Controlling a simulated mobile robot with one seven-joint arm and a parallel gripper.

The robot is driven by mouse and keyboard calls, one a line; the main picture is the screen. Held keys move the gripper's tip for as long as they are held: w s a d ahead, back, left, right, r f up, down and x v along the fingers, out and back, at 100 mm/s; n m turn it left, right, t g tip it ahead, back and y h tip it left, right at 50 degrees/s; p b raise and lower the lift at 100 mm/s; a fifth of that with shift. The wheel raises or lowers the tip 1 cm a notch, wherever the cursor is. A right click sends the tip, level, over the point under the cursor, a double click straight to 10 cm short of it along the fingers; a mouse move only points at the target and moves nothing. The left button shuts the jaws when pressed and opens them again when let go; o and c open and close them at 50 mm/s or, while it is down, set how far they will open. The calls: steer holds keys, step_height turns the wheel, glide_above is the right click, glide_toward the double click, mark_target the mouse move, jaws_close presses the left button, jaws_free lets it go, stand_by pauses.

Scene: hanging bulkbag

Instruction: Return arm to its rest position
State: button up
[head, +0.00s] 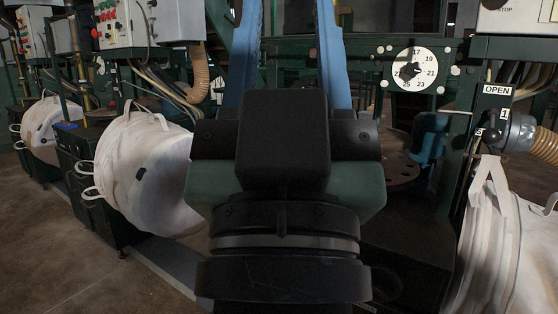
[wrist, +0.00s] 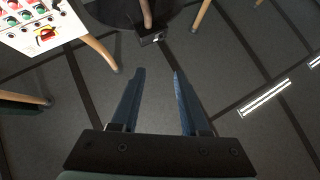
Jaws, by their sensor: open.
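My gripper (head: 289,12) fills the middle of the head view. Its dark wrist body is in front, and its two blue fingers stretch up and away from the camera, spread apart.
White bulk bags (head: 150,175) hang at the left, and another bag (head: 500,260) is close at the lower right. A numbered dial (head: 414,69) and an OPEN sign (head: 496,90) are at the right.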

step_height(320, 180, up, 38)
steer(key=s+y+p, duration=0.1)
steer(key=p, duration=3.5)
steer(key=shift+s+a+f+t, duration=0.15)
steer(key=shift+a+t, duration=0.15)
steer(key=shift+a, duration=0.05)
